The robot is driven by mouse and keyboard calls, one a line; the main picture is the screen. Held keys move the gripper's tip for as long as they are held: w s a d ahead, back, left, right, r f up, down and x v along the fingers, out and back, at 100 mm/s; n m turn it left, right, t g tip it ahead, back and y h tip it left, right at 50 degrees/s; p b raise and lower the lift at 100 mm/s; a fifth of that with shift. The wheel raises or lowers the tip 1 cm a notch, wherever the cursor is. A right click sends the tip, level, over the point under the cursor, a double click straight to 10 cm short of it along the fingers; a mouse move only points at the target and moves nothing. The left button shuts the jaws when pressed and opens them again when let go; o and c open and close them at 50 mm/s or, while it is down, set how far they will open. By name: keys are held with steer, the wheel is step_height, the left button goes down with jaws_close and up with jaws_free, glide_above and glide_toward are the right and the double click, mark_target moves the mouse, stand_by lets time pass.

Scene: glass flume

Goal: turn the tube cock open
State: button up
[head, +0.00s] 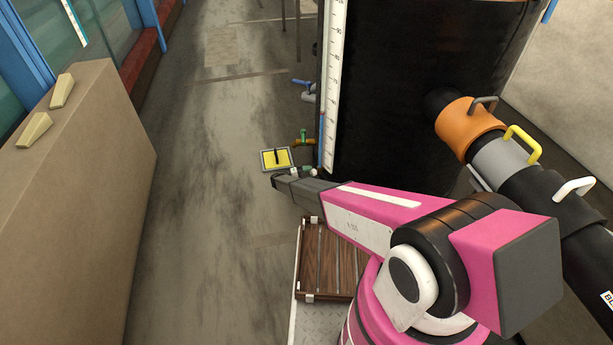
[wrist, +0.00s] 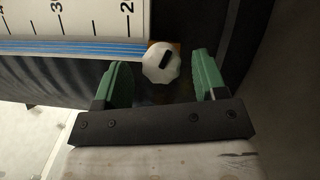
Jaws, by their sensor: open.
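My gripper (wrist: 160,68) is open, with one green finger to each side of the knob and a gap visible on both sides. Whether the fingers reach around the knob in depth I cannot tell. In the head view, my arm reaches to the foot of the scale board (head: 334,85), and the fingers are mostly hidden.
A yellow plate with a black lever (head: 276,158) lies just beyond my wrist. A green-handled brass valve (head: 303,138) and a blue-handled valve (head: 303,84) stick out farther back. A black pipe with coloured collars (head: 468,127) is at right. A slatted wooden platform (head: 325,265) lies below; the floor at left is clear.

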steer(key=r+v, duration=0.1)
steer(key=v, duration=1)
steer(key=shift+s+a+f, duration=0.25)
steer(key=shift+a+f, duration=0.15)
steer(key=shift+f, duration=0.1)
